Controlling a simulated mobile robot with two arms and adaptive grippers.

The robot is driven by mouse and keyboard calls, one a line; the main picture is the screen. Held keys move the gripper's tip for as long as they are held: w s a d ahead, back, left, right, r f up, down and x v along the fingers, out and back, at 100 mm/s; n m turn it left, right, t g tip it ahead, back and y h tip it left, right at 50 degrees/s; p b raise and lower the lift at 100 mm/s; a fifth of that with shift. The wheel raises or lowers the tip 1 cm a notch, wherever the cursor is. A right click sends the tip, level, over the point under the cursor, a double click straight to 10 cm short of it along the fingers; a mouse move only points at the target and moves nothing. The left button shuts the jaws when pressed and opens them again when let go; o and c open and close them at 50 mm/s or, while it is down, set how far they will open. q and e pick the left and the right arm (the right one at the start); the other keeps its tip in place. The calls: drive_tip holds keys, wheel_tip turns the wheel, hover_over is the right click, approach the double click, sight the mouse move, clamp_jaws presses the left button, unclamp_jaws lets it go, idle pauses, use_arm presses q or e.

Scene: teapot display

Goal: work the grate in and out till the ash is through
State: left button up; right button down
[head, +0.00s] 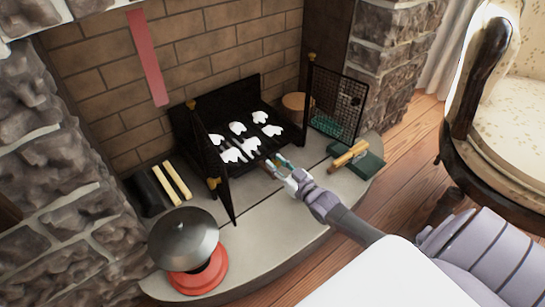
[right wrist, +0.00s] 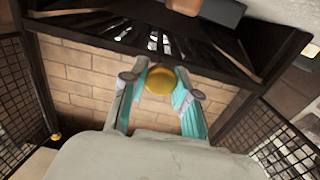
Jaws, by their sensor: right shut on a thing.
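The black grate (head: 206,155) sits in the fireplace in the head view, with several white ash pieces (head: 238,127) lying on it. My right gripper (head: 278,166) reaches the grate's front edge from the lower right. In the right wrist view, my gripper's teal-padded fingers (right wrist: 157,98) are shut around a round gold knob (right wrist: 159,79) at the grate's front. Dark slats of the grate (right wrist: 105,37) show beyond the knob, with pale bits between them. What lies under the grate is hidden in the head view. My left gripper is not in view.
Open mesh screen panels stand left (head: 213,165) and right (head: 338,103) of the grate. On the hearth (head: 265,215) are a grey lid (head: 183,237) over a red base (head: 198,272), yellow sticks (head: 178,182) and a green dustpan (head: 362,166). An armchair (head: 500,120) stands right.

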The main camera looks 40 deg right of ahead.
drive_tip(key=c, duration=1.2)
unclamp_jaws()
drive_tip(key=shift+s+a+f, duration=0.1)
drive_tip(key=shift+s+f, duration=0.05)
drive_tip(key=shift+s, duration=0.05)
drive_tip(key=o, duration=0.3)
drive_tip(key=shift+s, duration=0.1)
drive_tip(key=s, duration=0.8)
drive_tip(key=s+d, duration=0.1)
drive_tip(key=s, duration=0.3)
